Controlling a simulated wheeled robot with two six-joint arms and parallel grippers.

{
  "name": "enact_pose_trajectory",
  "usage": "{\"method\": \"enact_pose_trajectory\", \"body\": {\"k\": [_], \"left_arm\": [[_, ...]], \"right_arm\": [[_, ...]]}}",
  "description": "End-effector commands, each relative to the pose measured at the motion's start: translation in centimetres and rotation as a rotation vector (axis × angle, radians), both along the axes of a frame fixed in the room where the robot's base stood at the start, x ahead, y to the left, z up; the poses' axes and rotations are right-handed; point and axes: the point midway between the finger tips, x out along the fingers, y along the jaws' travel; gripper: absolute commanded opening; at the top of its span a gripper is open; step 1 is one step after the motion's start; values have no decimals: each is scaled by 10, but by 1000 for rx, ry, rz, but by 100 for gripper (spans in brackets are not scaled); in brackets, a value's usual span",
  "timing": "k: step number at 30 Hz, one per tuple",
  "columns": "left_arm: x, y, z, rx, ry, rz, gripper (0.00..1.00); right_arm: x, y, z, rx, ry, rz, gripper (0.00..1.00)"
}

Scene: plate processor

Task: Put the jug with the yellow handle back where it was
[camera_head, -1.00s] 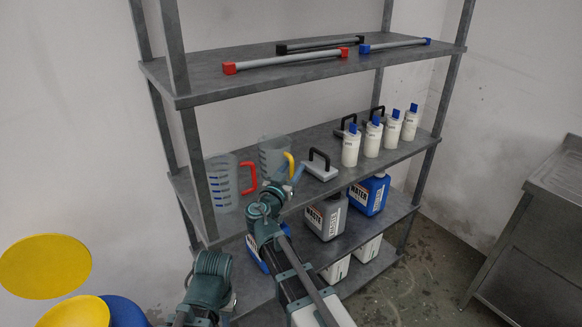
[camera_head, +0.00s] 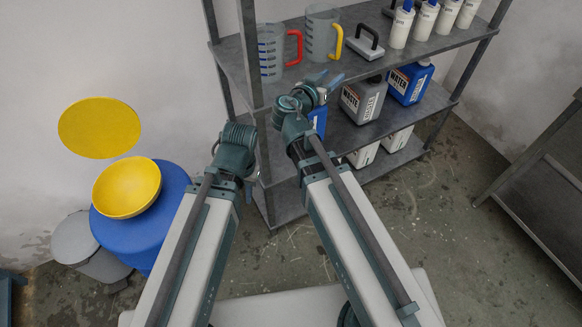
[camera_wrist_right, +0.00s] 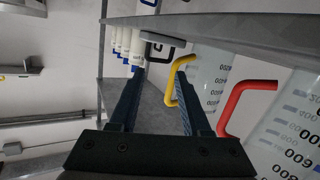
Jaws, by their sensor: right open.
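My right gripper (camera_head: 326,82) is open and empty, in front of the shelf edge and below the yellow handle in the head view. In the right wrist view the yellow handle (camera_wrist_right: 181,80) shows beyond the right fingertip, apart from the open fingers (camera_wrist_right: 158,85). My left gripper (camera_head: 240,145) is in front of the shelf post; its fingers cannot be made out.
A black-handled tool (camera_head: 364,46) and several white bottles (camera_head: 425,20) stand right of the jugs. Waste and water canisters (camera_head: 362,100) fill the lower shelf. A blue drum (camera_head: 145,215) with a yellow bowl is at left. A metal table (camera_head: 540,165) is at right; floor between is clear.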

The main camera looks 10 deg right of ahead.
Motion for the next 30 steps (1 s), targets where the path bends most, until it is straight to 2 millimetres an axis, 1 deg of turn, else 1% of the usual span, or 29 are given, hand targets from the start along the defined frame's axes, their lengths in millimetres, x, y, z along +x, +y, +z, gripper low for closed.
{"method": "enact_pose_trajectory", "body": {"k": [1, 4, 5, 6, 8, 9, 12, 15, 19, 23, 30], "left_arm": [[0, 0, 0, 0, 0, 0, 27], [0, 0, 0, 0, 0, 0, 27], [0, 0, 0, 0, 0, 0, 27], [0, 0, 0, 0, 0, 0, 27], [0, 0, 0, 0, 0, 0, 27], [0, 0, 0, 0, 0, 0, 27], [0, 0, 0, 0, 0, 0, 27], [0, 0, 0, 0, 0, 0, 27], [0, 0, 0, 0, 0, 0, 27], [0, 0, 0, 0, 0, 0, 27], [0, 0, 0, 0, 0, 0, 27]], "right_arm": [[-17, 2, -21, 25, 114, -19, 48], [-52, 15, -71, 81, 400, -17, 48], [-64, 21, -85, 99, 490, -1, 48], [-81, 32, -103, 124, 614, 32, 48], [-107, 51, -128, 161, 794, 103, 48], [-124, 64, -141, 185, 908, 163, 48], [-163, 98, -164, 235, 1144, 333, 48], [-194, 126, -176, 270, 1307, 497, 48], [-219, 148, -180, 295, 1420, 644, 48], [-226, 155, -181, 304, 1455, 698, 48], [-226, 155, -181, 304, 1455, 700, 48]]}}
